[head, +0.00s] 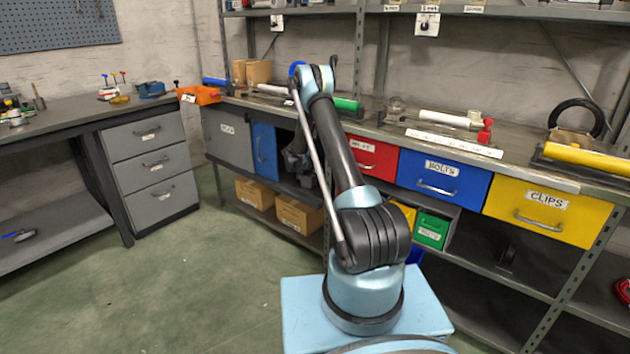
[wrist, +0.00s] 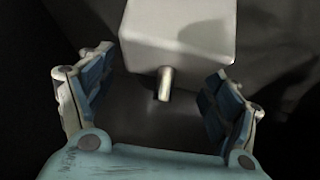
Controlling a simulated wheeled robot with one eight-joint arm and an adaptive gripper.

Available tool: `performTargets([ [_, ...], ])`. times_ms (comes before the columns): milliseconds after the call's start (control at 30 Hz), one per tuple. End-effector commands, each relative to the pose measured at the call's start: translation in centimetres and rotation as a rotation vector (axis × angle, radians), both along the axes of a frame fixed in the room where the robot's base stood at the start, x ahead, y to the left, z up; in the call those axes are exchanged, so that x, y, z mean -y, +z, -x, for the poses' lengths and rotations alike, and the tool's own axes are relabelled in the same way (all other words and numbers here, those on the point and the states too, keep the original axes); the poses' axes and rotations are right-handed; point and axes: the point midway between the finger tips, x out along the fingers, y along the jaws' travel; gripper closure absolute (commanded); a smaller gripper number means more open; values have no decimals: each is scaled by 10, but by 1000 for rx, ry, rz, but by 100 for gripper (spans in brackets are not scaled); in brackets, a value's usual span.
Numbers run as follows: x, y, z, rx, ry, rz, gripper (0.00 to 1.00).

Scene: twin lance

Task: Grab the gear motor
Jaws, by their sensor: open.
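In the wrist view, a pale grey box-shaped body with a short metal shaft, which looks like the gear motor (wrist: 180,32), is at the top centre. Its shaft points down the picture toward my palm. My gripper (wrist: 160,66) is open, with blue-padded fingers on the left and right of the lower part of the body. A dark gap shows between each finger and the shaft. The motor's far end is cut off by the frame. In the head view I cannot make out the motor; my arm reaches toward the bench, and its end is largely hidden.
A long bench (head: 540,172) carries tools and parts. Below it are a red drawer (head: 372,158), a blue drawer (head: 443,178), a yellow drawer (head: 547,215) and a dark open bay. Cardboard boxes (head: 299,213) sit on the lower shelf. The green floor (head: 200,290) at left is clear.

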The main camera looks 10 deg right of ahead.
Motion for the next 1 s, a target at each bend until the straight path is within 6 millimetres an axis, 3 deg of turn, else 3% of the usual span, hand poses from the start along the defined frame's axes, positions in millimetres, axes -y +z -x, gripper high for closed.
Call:
performTargets([
  [133,8,-12,-9,0,-1,0,18],
  [400,9,-14,-11,0,-1,-1,18],
  [767,10,-14,-11,0,-1,-1,100],
  [1000,10,-13,-11,1,-1,0,100],
])
